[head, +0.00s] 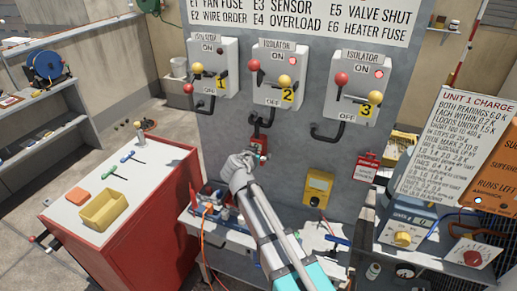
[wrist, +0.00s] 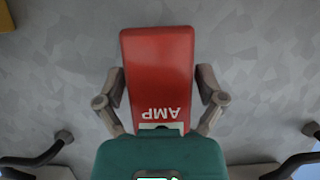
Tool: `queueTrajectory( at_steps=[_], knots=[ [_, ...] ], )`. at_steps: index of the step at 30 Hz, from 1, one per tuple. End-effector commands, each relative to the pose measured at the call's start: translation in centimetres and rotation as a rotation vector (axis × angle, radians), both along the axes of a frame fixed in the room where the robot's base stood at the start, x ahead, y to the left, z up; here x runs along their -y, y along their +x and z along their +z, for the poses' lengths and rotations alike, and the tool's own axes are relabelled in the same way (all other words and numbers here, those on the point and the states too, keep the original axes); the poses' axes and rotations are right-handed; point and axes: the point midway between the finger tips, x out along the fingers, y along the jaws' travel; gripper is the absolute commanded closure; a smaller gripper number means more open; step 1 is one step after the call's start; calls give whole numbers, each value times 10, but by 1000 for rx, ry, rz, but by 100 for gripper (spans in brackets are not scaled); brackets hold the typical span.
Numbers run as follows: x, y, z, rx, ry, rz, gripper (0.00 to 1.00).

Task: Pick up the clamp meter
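The clamp meter (head: 260,146) is a small red body low on the grey panel, below isolator 2. In the wrist view the red body marked AMP (wrist: 158,65) fills the middle, with the letters upside down. My gripper (head: 246,160) is at it in the head view and hides its lower left part. In the wrist view the fingers of my gripper (wrist: 160,88) lie against both long sides of the red body, with no gap visible. The meter still appears close to the panel. Its jaw cannot be made out.
Isolator handles (head: 327,133) stick out of the panel above and to the right. A yellow meter (head: 318,187) is on the panel at right. A workbench (head: 235,236) with tools stands below. A red cabinet (head: 150,235) with a yellow tray (head: 104,211) is at left.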

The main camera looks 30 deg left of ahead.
Motion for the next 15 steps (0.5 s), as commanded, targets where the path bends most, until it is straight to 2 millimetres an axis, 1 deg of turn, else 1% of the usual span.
queueTrajectory(
  at_steps=[1, 5, 6, 8, 9, 10, 15],
  knots=[
    [0, 0, 0, 0, 0, 0, 33],
    [0, 0, 0, 0, 0, 0, 58],
    [0, 0, 0, 0, 0, 0, 65],
    [0, 0, 0, 0, 0, -1, 76],
    [0, 0, 0, 0, 0, -1, 84],
    [0, 0, 0, 0, 0, -1, 88],
    [0, 0, 0, 0, 0, -1, 89]
  ],
)
